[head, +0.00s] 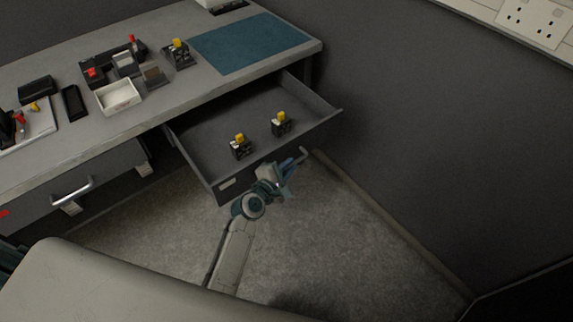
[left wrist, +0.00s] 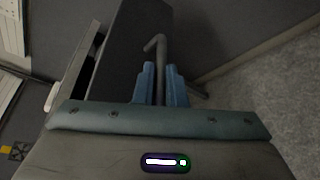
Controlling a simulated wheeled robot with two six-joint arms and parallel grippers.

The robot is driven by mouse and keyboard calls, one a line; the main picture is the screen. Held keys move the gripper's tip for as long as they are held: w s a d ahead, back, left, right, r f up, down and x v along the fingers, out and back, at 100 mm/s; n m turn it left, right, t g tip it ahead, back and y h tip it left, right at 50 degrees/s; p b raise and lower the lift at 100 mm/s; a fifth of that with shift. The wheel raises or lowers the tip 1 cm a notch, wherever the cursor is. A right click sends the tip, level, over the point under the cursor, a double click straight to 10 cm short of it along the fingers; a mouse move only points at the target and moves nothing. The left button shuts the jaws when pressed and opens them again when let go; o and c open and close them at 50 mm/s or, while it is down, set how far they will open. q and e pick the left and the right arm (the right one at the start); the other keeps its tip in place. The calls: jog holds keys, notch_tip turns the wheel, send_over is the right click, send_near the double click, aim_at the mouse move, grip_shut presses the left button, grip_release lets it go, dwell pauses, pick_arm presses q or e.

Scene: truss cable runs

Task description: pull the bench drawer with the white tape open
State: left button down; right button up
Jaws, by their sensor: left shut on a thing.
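The bench drawer with the white tape (head: 227,183) stands well out from under the bench, its inside in plain view. Two small black blocks with yellow tops (head: 240,146) (head: 281,124) stand in it. My left gripper (head: 292,163) is at the front of this drawer. In the left wrist view its blue fingers (left wrist: 161,88) are shut on the drawer's bar handle (left wrist: 160,48). Part of the handle is hidden by the fingers.
A closed drawer with red tape (head: 4,213) and its own handle (head: 72,189) is at the left. The bench top (head: 185,88) holds trays, small parts and a blue mat (head: 250,43). A wall (head: 420,130) runs close along the right. Carpet (head: 330,235) in front is clear.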

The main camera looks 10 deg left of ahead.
pick_arm(q)
jog(key=c, duration=1.5)
grip_release()
jog(key=shift+s, duration=0.1)
jog(key=v, duration=1)
jog(key=shift+s+a+r, duration=0.1)
jog(key=shift+s+a, duration=0.1)
jog(key=shift+s, duration=0.1)
pick_arm(e)
jog(key=shift+w+a+r, duration=0.1)
jog(key=shift+w+r, duration=0.25)
jog(key=shift+w, duration=0.25)
jog(key=shift+s+f, duration=0.15)
jog(key=shift+s, duration=0.2)
